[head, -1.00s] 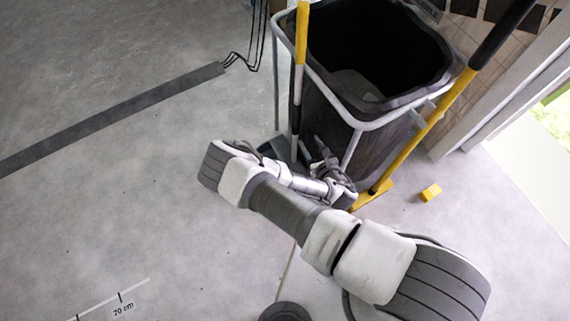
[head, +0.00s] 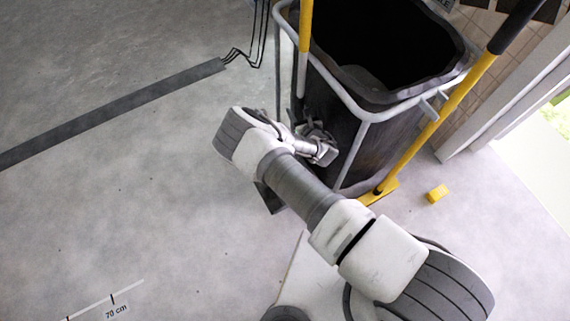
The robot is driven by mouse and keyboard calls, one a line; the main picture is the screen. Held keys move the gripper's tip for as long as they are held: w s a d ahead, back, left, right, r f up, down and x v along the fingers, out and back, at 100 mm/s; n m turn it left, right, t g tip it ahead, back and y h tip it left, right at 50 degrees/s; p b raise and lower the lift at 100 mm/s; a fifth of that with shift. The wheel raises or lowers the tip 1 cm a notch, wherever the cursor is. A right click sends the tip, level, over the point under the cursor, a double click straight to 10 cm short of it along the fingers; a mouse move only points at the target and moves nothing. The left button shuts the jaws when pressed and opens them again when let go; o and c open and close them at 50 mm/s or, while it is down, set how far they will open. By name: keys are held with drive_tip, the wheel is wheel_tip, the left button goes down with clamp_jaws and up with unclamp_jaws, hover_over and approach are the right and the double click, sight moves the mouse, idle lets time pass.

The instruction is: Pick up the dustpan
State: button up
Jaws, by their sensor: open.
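A long yellow handle (head: 305,40) stands upright at the front left of the bin cart; it looks like the dustpan's. A dark grey piece (head: 270,198) on the floor below it, partly behind my arm, may be the pan. My gripper (head: 322,140) is in front of the bin, close to the lower part of this handle. The gripper is small in view and its fingers are hard to make out; it is open. I cannot tell whether it touches the handle, as my wrist hides the lower part.
A black bin (head: 400,115) sits in a white-framed cart (head: 372,116). A second yellow pole with a black grip (head: 445,112) leans on its right side. A small yellow block (head: 437,193) lies on the floor near the doorway.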

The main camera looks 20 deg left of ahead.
drive_tip(key=shift+x, duration=0.85)
drive_tip(key=shift+c, duration=0.4)
clamp_jaws()
idle(0.4)
